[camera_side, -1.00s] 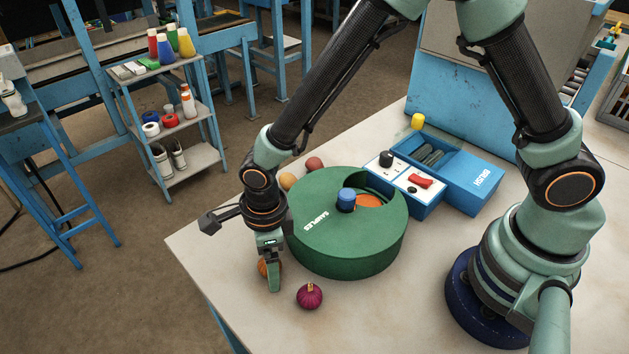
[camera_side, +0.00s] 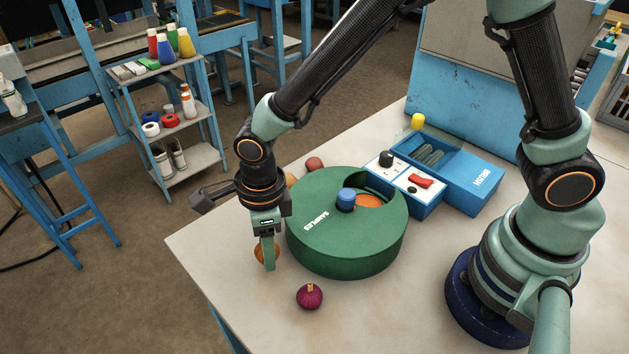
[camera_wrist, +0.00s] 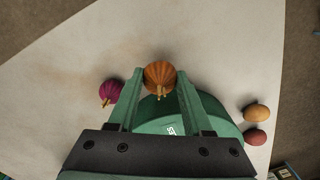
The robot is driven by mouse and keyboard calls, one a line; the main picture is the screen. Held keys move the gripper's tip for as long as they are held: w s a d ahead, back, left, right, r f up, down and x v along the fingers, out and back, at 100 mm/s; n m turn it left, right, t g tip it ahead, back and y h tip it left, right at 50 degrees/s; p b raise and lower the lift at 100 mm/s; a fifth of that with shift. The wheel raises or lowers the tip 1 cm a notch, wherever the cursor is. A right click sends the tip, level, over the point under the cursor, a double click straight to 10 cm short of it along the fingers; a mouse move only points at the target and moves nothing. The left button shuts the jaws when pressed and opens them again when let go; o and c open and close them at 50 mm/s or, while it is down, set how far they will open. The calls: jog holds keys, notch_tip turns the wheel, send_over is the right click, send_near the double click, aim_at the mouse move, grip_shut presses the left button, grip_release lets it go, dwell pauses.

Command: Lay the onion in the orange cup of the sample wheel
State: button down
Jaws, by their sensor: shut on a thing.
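A brown-orange ribbed onion (camera_side: 258,253) is between the fingers of my gripper (camera_side: 269,258), at the left of the sample wheel. In the wrist view the onion (camera_wrist: 160,74) sits between both fingertips, stem towards the camera. My gripper is shut on it and points down. The sample wheel (camera_side: 340,257) is a green drum marked SAMPLES with a blue knob (camera_side: 346,198) on top. Through an opening in its lid the orange cup (camera_side: 369,201) shows, on the side away from my gripper. Part of the onion is hidden by a finger.
A purple bulb (camera_side: 309,296) lies on the table in front of the wheel. A reddish-brown round thing (camera_side: 314,164) and a tan one (camera_side: 291,179) lie behind it. A blue brush box (camera_side: 473,184) with a control panel (camera_side: 411,178) stands right of the wheel. The table's left edge is close.

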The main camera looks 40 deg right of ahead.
notch_tip(320, 180, up, 14)
jog(key=d+n, duration=2.3)
jog(key=shift+w+d+f+n+g, duration=0.15)
jog(key=shift+w+d+n+g, duration=0.15)
jog(key=shift+w+g, duration=0.15)
jog(key=a+r+m, duration=0.2)
jog(key=a+m, duration=2.1)
jog(key=shift+s+a+m+t, duration=0.3)
jog(key=shift+s+t, duration=0.15)
